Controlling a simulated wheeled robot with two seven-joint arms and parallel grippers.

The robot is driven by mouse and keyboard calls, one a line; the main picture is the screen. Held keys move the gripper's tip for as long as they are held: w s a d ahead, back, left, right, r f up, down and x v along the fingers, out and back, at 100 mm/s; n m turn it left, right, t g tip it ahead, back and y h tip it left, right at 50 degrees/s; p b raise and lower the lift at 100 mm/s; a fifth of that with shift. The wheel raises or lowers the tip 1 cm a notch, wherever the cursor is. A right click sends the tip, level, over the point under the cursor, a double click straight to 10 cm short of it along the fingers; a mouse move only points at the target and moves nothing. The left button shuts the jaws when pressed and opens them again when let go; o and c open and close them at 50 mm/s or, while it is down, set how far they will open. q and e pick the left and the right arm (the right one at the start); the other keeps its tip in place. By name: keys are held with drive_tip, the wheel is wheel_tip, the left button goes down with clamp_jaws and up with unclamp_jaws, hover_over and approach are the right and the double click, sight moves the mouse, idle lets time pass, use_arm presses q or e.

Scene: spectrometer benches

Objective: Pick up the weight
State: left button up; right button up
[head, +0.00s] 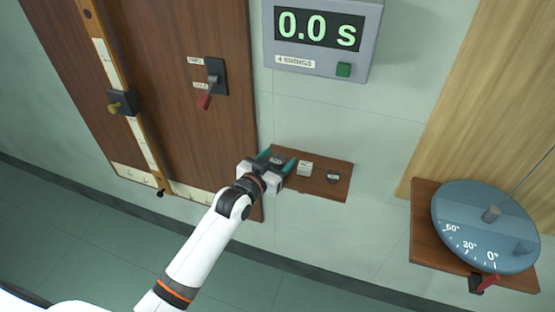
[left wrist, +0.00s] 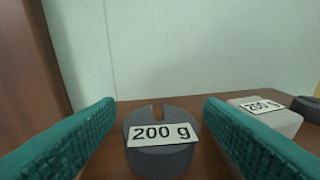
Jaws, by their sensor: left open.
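A dark grey round weight (left wrist: 160,157) with a slot in its top and a "200 g" label stands on a small brown wall shelf (head: 325,192). In the head view the weight (head: 277,160) shows at the shelf's left end, partly covered by my gripper. My left gripper (head: 278,158) is open, its teal fingers reaching over the shelf's left end. In the left wrist view the fingers lie to the left and right of the weight, with a gap on each side. My right gripper is not in view.
A white weight (head: 305,168) and another dark weight (head: 333,177) stand to the right on the shelf. A brown panel (head: 180,60) is close on the left. A timer (head: 322,40) reading 0.0 s hangs above. A round dial (head: 485,228) is at right.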

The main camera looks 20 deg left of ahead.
sight(277, 159)
use_arm(q)
drive_tip(key=shift+w+d, duration=0.1)
drive_tip(key=shift+w, duration=0.1)
drive_tip(key=shift+s, duration=0.1)
drive_tip(key=c, duration=1.2)
drive_tip(key=shift+r, duration=0.15)
wheel_tip(277, 159, up, 10)
drive_tip(key=shift+f, duration=0.15)
